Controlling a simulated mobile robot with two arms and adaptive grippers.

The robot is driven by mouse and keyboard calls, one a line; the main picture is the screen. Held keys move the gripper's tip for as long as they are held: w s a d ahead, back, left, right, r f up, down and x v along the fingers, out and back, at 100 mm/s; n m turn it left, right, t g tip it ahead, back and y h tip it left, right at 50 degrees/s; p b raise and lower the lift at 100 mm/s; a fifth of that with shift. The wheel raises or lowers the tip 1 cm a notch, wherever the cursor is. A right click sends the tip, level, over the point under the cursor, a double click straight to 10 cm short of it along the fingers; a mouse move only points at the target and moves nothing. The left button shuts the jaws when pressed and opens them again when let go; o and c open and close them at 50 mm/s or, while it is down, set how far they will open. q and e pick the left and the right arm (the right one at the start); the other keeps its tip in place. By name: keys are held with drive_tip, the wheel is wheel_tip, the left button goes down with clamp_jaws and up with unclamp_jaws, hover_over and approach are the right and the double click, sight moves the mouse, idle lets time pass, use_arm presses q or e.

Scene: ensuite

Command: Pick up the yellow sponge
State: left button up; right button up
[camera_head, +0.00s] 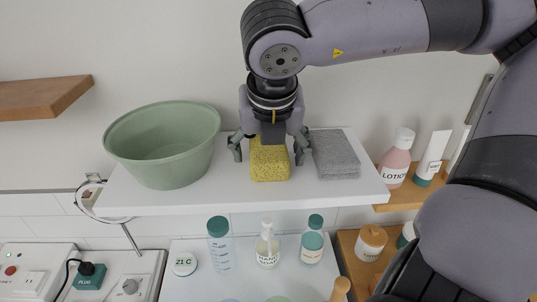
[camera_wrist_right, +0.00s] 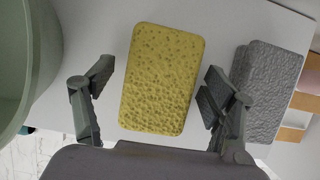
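The yellow sponge (camera_head: 270,162) lies on the white shelf (camera_head: 240,200) between a green bowl and a grey block. My right gripper (camera_head: 269,152) is above it, pointing down, with one finger on each side of the sponge. In the right wrist view the sponge (camera_wrist_right: 162,80) sits between the two spread fingertips (camera_wrist_right: 152,84), with a visible gap on both sides. The gripper is open and holds nothing. My left gripper is not in view.
The green bowl (camera_head: 163,145) stands close to the left finger. The grey textured block (camera_head: 335,154) lies close to the right finger. A pink lotion bottle (camera_head: 396,160) stands on a wooden shelf at right. Several bottles stand below.

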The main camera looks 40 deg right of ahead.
drive_tip(key=shift+s, duration=0.2)
drive_tip(key=c, duration=1)
drive_tip(key=shift+r+p, duration=0.25)
drive_tip(key=shift+p, duration=0.55)
drive_tip(key=shift+w+r, duration=0.2)
drive_tip(key=shift+r, duration=0.05)
wheel_tip(320, 180, up, 18)
drive_tip(key=b, duration=0.3)
drive_tip(key=shift+r, duration=0.8)
